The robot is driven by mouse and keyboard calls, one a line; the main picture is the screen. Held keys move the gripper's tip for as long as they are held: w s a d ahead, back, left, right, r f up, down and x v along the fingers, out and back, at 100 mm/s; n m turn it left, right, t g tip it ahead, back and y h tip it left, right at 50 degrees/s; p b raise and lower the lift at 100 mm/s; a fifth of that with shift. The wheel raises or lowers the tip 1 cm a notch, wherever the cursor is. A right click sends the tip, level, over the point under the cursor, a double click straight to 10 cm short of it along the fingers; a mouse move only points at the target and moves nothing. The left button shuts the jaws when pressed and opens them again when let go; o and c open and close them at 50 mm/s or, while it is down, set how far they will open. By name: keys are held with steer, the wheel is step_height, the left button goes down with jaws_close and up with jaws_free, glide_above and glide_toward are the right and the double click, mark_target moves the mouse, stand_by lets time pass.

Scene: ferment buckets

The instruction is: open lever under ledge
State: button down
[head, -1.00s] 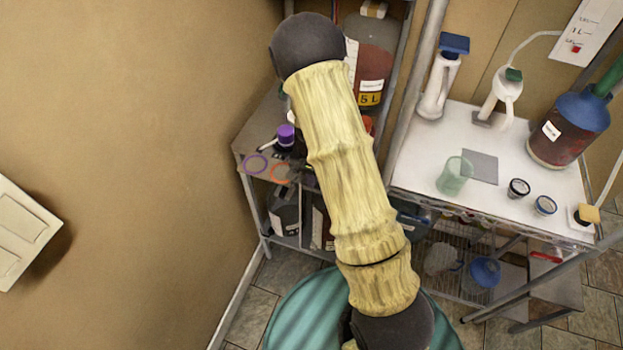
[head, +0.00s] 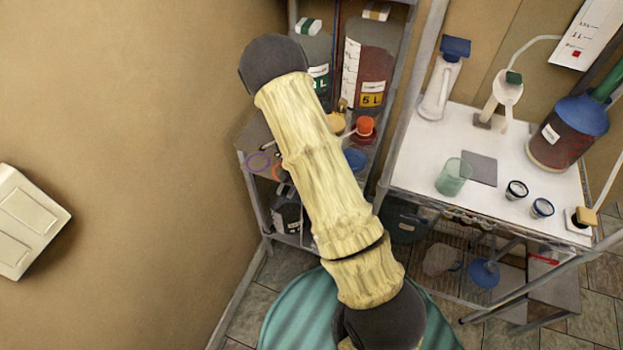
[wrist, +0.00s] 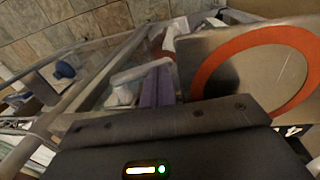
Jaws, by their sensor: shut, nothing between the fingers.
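I cannot pick out the lever for certain. A small red bar (head: 543,258) sits below the white bench top at the right in the head view; it may be a handle. My gripper (wrist: 165,122) shows as a dark bar across the lower wrist view, shut and empty; its fingertips are not clear. In the head view my arm hides it. Just beyond it in the wrist view are a purple piece (wrist: 155,88) and a white piece (wrist: 125,78), and an orange ring (wrist: 262,60) lies on a grey surface to the right.
A 5 L bottle (head: 371,72) and a red-orange cap (head: 365,127) are on the left rack. The white bench (head: 470,135) holds a green beaker (head: 453,177), cups and a blue-topped vessel (head: 568,130). A wall (head: 140,150) bounds the left.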

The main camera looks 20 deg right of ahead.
steer(key=shift+r, duration=0.15)
steer(key=shift+r+p, duration=0.7)
step_height(320, 180, up, 17)
steer(key=w+a+b, duration=0.1)
steer(key=b, duration=0.1)
steer(key=shift+w+a+r, duration=0.15)
steer(key=shift+w+a, duration=0.1)
steer(key=shift+a, duration=0.1)
stand_by(0.5)
